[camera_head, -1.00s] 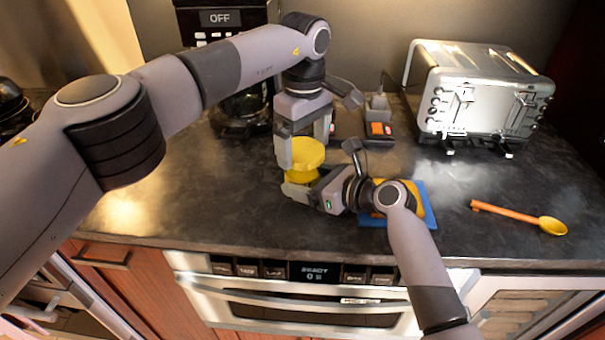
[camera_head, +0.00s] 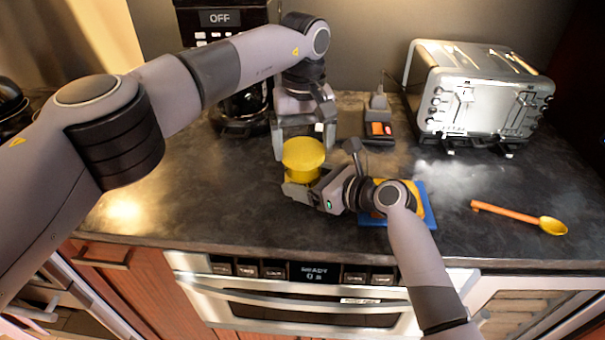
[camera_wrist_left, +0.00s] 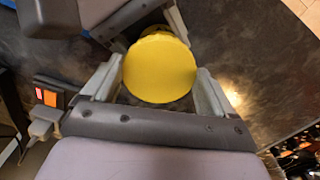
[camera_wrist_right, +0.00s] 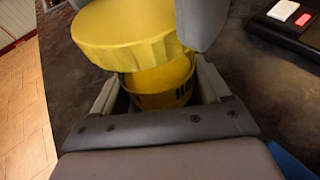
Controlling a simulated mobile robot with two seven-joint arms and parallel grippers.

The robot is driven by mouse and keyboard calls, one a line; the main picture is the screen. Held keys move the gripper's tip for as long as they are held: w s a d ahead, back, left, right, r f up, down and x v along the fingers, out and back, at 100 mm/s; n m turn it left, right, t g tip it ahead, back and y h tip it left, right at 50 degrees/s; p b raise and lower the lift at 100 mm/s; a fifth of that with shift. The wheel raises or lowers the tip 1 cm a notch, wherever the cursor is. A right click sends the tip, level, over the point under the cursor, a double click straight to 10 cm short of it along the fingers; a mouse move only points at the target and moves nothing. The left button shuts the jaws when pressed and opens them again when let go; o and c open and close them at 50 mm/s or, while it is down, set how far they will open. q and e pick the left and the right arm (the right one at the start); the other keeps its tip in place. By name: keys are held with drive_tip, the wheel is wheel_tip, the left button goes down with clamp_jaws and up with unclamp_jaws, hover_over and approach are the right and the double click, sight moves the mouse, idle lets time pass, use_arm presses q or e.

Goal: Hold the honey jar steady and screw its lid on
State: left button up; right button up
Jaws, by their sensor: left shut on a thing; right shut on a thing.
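The yellow round lid (camera_head: 303,153) is between the fingers of my left gripper (camera_head: 303,142), which reaches down from behind and is shut on it. The lid also fills the middle of the left wrist view (camera_wrist_left: 160,68). The yellow honey jar (camera_wrist_right: 158,85) is below the lid, between the fingers of my right gripper (camera_wrist_right: 155,95), which is shut on it from the right side. In the head view the lid and right gripper hide most of the jar. Dark marks show on the jar's side. I cannot tell whether the lid's threads are engaged.
A blue board with a yellow item (camera_head: 424,208) lies behind my right wrist. An orange spoon (camera_head: 515,215) lies at the right. A silver toaster (camera_head: 480,100), a small device with an orange display (camera_head: 380,129) and a coffee maker (camera_head: 240,105) stand behind. The front left counter is clear.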

use_arm(q)
drive_tip(key=m, duration=0.6)
drive_tip(key=shift+d+m, duration=0.25)
drive_tip(key=shift+m, duration=0.15)
drive_tip(key=o, duration=0.9)
drive_tip(key=shift+o, duration=0.2)
drive_tip(key=n, duration=0.3)
drive_tip(key=shift+a+n, duration=0.15)
drive_tip(key=shift+n, duration=0.15)
drive_tip(key=n, duration=1)
